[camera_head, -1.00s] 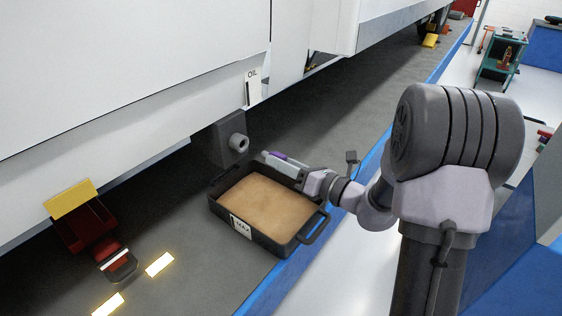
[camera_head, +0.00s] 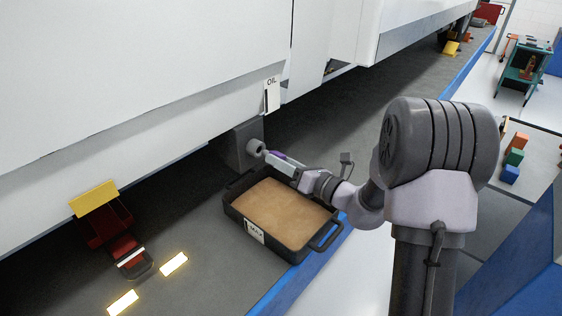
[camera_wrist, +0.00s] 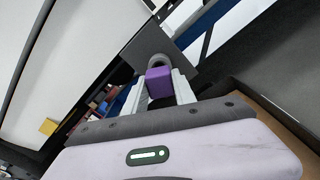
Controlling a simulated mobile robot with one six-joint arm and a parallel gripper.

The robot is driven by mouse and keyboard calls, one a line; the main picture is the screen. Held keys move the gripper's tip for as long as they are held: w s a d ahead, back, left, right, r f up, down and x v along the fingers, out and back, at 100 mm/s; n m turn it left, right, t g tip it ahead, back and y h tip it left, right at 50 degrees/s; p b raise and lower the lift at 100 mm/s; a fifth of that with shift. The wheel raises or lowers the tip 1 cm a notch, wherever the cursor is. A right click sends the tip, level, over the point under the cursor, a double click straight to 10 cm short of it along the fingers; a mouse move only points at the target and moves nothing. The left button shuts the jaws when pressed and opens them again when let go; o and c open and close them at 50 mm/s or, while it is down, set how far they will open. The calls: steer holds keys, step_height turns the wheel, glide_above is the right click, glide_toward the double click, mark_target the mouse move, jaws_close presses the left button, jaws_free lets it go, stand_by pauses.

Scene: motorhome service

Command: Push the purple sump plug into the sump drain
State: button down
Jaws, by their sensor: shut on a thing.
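The purple sump plug (camera_wrist: 159,84) is held between the two pale fingers of my gripper (camera_wrist: 163,90) in the wrist view. In the head view the plug (camera_head: 277,155) shows as a small purple patch at the tip of my gripper (camera_head: 281,160). The sump drain (camera_head: 256,147) is a short grey round spout on a dark block under the vehicle's side. In the wrist view the drain's ring (camera_wrist: 159,61) is right beyond the plug, which hides its lower part. I cannot tell whether plug and drain touch.
A black drain tray (camera_head: 290,252) with brown contents sits below the drain and gripper. An OIL label (camera_head: 271,95) is on the vehicle's side above. A red device with a yellow plate (camera_head: 94,199) stands at left. A blue edge strip (camera_head: 291,287) runs past the tray.

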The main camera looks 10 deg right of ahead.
steer(key=shift+w, duration=0.1)
stand_by(0.7)
steer(key=shift+p+x, duration=0.75)
steer(key=shift+x, duration=1.05)
steer(key=c, duration=0.9)
jaws_free()
steer(key=shift+a, duration=0.1)
steer(key=shift+c, duration=0.2)
